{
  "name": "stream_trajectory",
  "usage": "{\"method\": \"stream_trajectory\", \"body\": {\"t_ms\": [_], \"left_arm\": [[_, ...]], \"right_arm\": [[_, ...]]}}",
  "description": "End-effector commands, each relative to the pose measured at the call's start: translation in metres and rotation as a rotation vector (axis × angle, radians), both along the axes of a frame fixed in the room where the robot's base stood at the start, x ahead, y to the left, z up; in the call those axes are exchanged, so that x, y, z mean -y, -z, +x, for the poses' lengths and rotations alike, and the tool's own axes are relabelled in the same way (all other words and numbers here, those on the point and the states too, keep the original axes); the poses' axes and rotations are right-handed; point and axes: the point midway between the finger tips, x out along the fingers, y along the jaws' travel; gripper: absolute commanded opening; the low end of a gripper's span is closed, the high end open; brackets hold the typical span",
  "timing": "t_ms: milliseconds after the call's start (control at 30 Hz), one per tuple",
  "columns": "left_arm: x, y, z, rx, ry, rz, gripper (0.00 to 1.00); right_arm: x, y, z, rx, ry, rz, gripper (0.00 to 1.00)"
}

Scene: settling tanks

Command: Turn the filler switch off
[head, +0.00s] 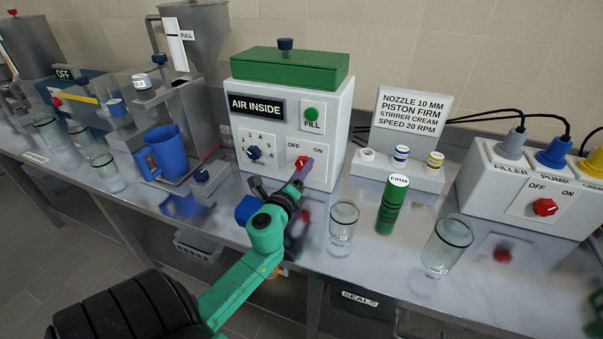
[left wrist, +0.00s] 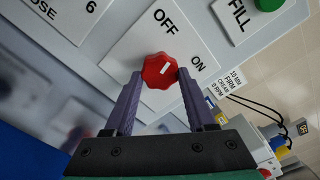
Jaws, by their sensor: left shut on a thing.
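The red switch knob (head: 300,162) sits between OFF and ON labels on the front of the white filler machine (head: 325,120), which has a green lid and a FILL button. My left gripper (head: 303,171) reaches it from the front and is shut on it. In the left wrist view the two purple fingers stand on either side of the knob (left wrist: 159,71). Its white mark points roughly towards ON. In the head view the fingers partly hide the knob. My right gripper is not seen.
A white box (head: 490,190) with FILLER and PUMP plugs and its own red OFF/ON knob (head: 545,207) stands at right. Empty glasses (head: 342,228) (head: 447,247) and a green FIRM cylinder (head: 392,205) stand right of my left arm. A blue jug (head: 166,152) stands left.

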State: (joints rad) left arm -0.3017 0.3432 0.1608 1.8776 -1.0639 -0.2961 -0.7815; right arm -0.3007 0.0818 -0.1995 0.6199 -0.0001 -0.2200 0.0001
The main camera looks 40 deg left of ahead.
Motion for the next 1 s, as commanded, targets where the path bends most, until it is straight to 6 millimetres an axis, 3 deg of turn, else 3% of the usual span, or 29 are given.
{"method": "stream_trajectory", "body": {"t_ms": [400,1000], "left_arm": [[0.0003,-0.0006,0.0001,0.095,-0.001,-0.275,0.00],[0.0004,-0.0008,0.0000,0.122,-0.001,-0.355,0.00]], "right_arm": [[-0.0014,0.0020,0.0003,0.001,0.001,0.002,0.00],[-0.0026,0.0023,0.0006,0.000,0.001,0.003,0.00]]}}
